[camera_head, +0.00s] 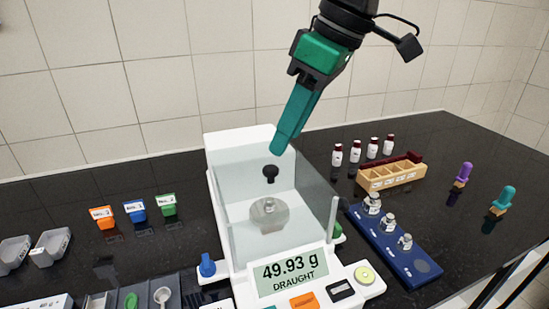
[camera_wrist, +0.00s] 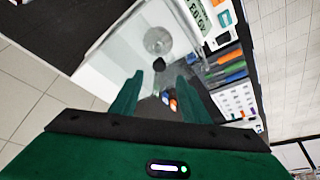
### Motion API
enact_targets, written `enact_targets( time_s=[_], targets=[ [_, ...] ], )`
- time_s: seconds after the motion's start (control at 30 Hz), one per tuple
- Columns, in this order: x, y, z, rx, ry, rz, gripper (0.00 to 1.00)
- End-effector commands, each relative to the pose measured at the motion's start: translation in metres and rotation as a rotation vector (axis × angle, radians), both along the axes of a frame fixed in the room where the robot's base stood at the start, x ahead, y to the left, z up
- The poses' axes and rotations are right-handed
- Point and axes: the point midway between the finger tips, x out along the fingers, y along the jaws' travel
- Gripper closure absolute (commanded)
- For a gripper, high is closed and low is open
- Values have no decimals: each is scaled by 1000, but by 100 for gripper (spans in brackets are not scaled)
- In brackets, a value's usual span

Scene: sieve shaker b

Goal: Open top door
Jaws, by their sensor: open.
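A white analytical balance (camera_head: 225,150) with clear glass walls stands on the black bench. A black knob (camera_head: 270,170) shows at its glass top; the top door's clear panel is hard to make out, and it looks closed. A round metal pan with a small weight (camera_head: 269,210) is inside the chamber. My green gripper (camera_head: 284,142) points down just above the knob, apart from it. In the wrist view the two fingers (camera_wrist: 157,98) are spread and empty, with the knob (camera_wrist: 158,65) ahead, roughly centred between them.
The balance display (camera_head: 292,274) reads 49.93 g DRAUGHT. To the right are a blue weight tray (camera_head: 395,245), a wooden rack (camera_head: 392,175) and several vials (camera_head: 355,151). Coloured labelled boxes (camera_head: 135,211) stand left.

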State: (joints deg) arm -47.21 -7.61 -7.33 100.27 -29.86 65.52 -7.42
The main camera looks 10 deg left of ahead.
Motion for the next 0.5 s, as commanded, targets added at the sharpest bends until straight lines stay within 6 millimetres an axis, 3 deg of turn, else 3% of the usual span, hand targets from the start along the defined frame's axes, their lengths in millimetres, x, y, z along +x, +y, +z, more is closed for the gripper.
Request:
enact_targets(
  time_s=[0.2, 0.5],
  targets=[
    [3, 14, -37, -3, 2, -1, 58],
    [6, 25, -64, -1, 0, -2, 58]
  ],
)
